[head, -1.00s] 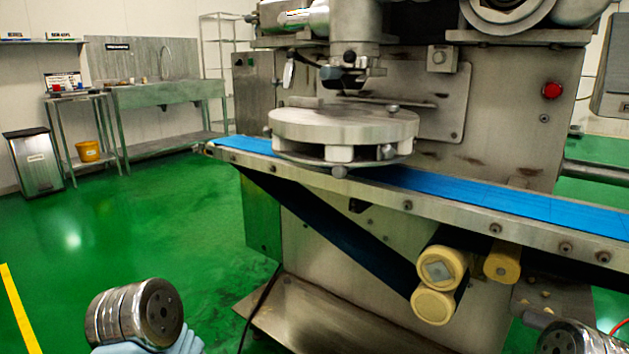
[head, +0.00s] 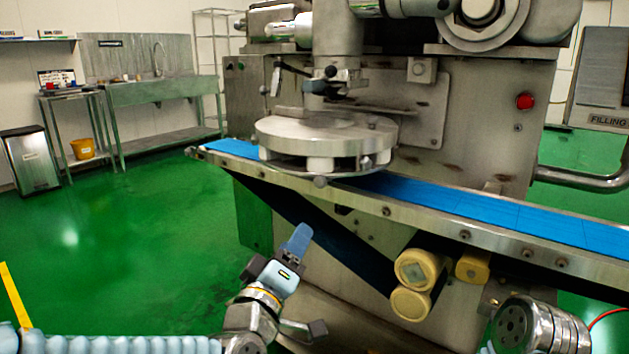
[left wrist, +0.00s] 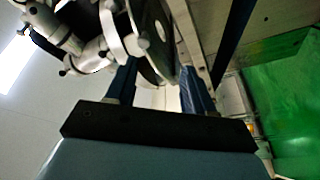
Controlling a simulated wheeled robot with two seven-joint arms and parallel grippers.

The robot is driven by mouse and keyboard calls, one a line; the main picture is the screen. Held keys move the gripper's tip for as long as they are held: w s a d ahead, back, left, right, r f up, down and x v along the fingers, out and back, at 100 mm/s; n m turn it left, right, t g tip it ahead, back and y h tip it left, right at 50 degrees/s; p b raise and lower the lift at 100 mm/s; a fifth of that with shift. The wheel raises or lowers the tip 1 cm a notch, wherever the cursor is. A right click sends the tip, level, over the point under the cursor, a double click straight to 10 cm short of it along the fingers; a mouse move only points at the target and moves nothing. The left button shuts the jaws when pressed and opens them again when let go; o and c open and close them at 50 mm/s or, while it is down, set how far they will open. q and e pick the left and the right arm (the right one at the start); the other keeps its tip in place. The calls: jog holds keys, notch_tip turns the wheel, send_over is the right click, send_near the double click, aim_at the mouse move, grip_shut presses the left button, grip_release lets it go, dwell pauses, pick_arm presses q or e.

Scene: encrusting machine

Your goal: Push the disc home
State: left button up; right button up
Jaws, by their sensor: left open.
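The disc (head: 322,129) is a round, thick, grey metal plate above the blue conveyor belt, under the machine's nozzle. It sits on pale blocks with a gap beneath, over a thinner lower plate. Whether it is fully seated I cannot tell. My left gripper (head: 297,243) is below and in front of the conveyor, pointing up, clearly apart from the disc. In the left wrist view its two blue fingers (left wrist: 160,88) are spread and empty, with the disc (left wrist: 152,35) ahead between and above them. My right gripper is outside the pictures; only part of that arm shows.
The conveyor's metal side rail (head: 470,235) runs across in front of the machine. Cream rollers (head: 411,285) hang below it. A red button (head: 525,101) is on the machine's face. Open green floor (head: 140,240) lies to the left.

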aim_at(318, 184)
pick_arm(q)
jog(key=shift+n+t, duration=0.3)
jog(key=r+x, duration=0.1)
jog(key=x, duration=0.3)
jog(key=r+p+x, duration=0.1)
jog(key=x, duration=0.4)
jog(key=p+x, duration=0.1)
jog(key=x, duration=0.3)
jog(key=shift+r, duration=0.45)
jog(key=shift+c, duration=0.5)
grip_shut()
jog(key=shift+d, duration=0.1)
